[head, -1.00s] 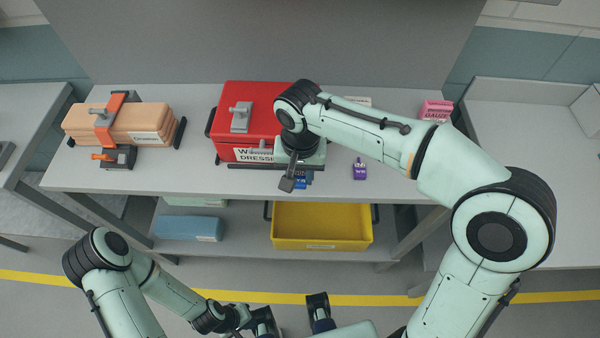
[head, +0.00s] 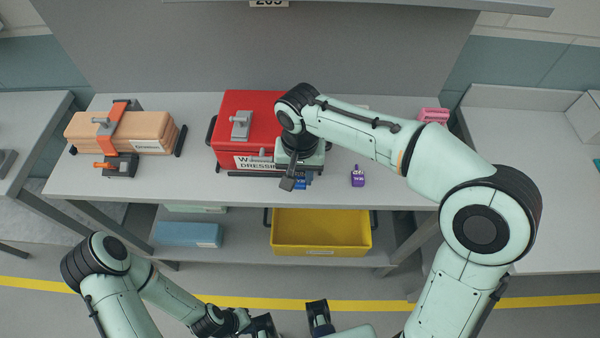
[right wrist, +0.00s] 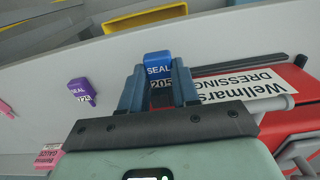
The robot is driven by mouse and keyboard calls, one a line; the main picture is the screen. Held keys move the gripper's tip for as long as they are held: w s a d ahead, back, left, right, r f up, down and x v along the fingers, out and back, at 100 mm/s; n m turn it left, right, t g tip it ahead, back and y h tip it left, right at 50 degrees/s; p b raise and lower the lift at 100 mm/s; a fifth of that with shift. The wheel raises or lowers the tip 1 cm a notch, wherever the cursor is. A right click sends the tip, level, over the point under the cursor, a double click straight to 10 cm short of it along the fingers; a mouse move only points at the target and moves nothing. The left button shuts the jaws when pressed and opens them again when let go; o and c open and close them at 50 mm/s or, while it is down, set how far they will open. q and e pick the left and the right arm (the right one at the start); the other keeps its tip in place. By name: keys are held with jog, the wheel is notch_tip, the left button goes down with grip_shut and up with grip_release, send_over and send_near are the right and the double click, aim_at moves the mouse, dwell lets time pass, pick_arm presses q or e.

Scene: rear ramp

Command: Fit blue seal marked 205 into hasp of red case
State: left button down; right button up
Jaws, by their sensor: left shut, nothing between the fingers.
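The red case (head: 228,145) stands on the table, with a grey latch on its lid. A small grey part (head: 263,153) at its front, perhaps the hasp, is partly covered by my right arm. The blue seal (head: 301,183), marked 205, sits between the fingers of my right gripper (right wrist: 159,88) in the right wrist view, label towards the camera. The fingers look closed on its sides. In the head view they are near the table's front edge, by the case's front right corner. My left gripper (head: 320,318) is shut and empty at the bottom edge, partly cut off.
A yellow bin (head: 320,240) is on the lower shelf.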

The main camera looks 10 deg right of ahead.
aim_at(300, 177)
jog(key=o, duration=0.5)
jog(key=shift+w, duration=0.1)
jog(key=shift+r, duration=0.1)
pick_arm(q)
jog(key=r+p, duration=0.1)
jog(key=w+r+p, duration=0.1)
jog(key=r, duration=0.1)
jog(key=shift+w+p, duration=0.2)
jog(key=shift+p, duration=0.15)
pick_arm(e)
notch_tip(300, 177, up, 13)
pick_arm(q)
jog(key=shift+s, duration=0.1)
